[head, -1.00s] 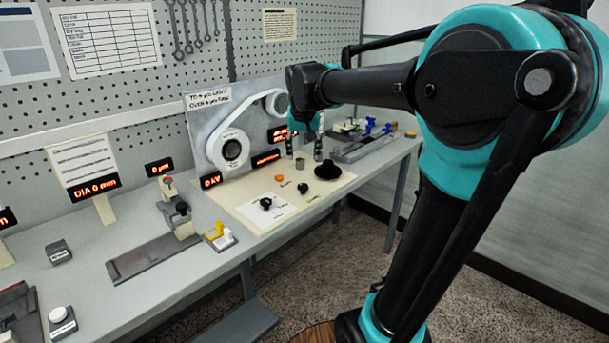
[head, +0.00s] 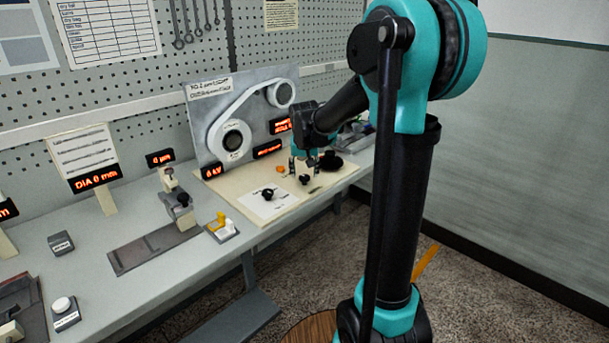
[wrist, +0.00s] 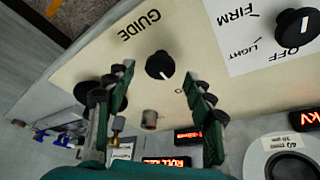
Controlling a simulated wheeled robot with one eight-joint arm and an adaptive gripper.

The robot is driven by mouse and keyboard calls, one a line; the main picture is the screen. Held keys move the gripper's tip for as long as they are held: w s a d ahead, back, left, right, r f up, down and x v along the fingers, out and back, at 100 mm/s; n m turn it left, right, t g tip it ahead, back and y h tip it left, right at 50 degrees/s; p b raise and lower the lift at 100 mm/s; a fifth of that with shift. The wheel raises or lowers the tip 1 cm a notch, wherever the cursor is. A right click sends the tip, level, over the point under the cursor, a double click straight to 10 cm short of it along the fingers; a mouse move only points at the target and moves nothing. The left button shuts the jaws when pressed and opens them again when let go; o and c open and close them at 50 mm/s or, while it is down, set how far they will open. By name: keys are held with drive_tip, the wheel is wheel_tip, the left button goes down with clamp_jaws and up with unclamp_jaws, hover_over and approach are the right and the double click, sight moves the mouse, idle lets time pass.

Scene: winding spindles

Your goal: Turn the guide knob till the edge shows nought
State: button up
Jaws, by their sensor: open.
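The guide knob (wrist: 159,65) is black and round with a white pointer line, beside the printed word GUIDE on a cream board (wrist: 95,58). A small round mark lies near it. In the head view the knob (head: 305,179) sits just in front of my gripper (head: 303,166). In the wrist view my gripper (wrist: 164,92) is open and empty, its fingers spread either side of the space by the knob, with no clear contact. Red-lit displays (wrist: 188,135) stand behind; their text is too cut off or small to read as an edge value.
A second black knob (wrist: 296,27) sits on a white card marked OFF, LIGHT and FIRM. A grey cylinder (wrist: 149,119) stands near my fingers. A dark round disc (head: 331,161) is to the right. A belt panel (head: 205,110) rises behind the board.

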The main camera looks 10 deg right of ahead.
drive_tip(key=shift+x, duration=1.05)
drive_tip(key=c, duration=1.1)
